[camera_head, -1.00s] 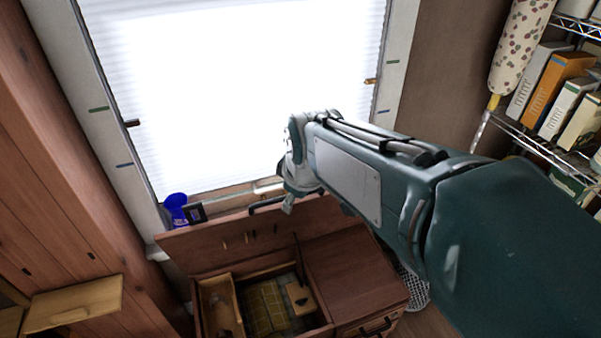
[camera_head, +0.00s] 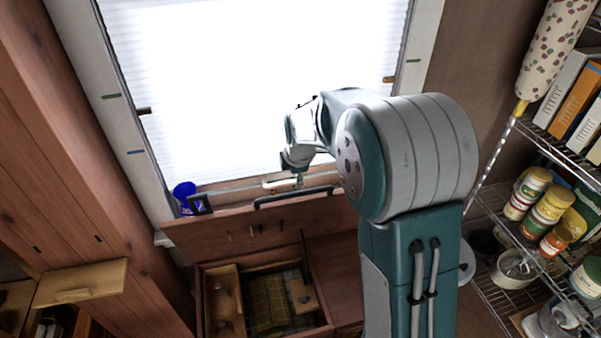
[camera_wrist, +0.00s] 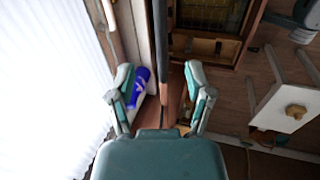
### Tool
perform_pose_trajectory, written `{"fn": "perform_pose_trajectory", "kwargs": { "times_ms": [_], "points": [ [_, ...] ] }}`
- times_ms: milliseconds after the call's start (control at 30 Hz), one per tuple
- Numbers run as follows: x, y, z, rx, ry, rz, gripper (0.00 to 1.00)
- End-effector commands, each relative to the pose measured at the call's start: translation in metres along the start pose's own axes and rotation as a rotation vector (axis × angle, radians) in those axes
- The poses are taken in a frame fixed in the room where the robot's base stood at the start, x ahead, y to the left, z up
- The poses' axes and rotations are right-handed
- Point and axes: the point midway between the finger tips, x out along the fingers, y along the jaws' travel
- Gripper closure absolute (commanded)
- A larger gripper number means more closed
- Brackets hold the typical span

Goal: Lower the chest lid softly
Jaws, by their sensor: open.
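The wooden chest (camera_head: 210,330) stands below the window, its left compartment uncovered. Its reddish-brown lid (camera_head: 275,238) stands raised at the back, near the sill. A dark bar handle (camera_head: 293,196) runs along the lid's upper edge. My gripper (camera_head: 298,178) is just above and behind that edge, near the handle, its fingers hard to make out there. In the wrist view my gripper (camera_wrist: 162,82) is open with both fingers apart. A long dark edge (camera_wrist: 161,48) runs up between them; I cannot tell whether it is handle or lid. No contact is clear.
A wire shelf (camera_head: 545,145) with boxes and jars is on the right. A wooden drawer (camera_head: 80,283) juts out at left.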

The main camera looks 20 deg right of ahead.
Motion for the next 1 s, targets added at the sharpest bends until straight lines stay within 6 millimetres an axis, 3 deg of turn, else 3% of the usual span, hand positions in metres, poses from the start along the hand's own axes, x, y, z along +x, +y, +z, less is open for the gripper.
{"fn": "perform_pose_trajectory", "kwargs": {
  "times_ms": [700,1000],
  "points": [
    [0.074,-0.001,0.003,0.004,0.002,-0.001,0.34],
    [0.090,-0.001,0.004,0.004,0.003,-0.001,0.34]
  ]
}}
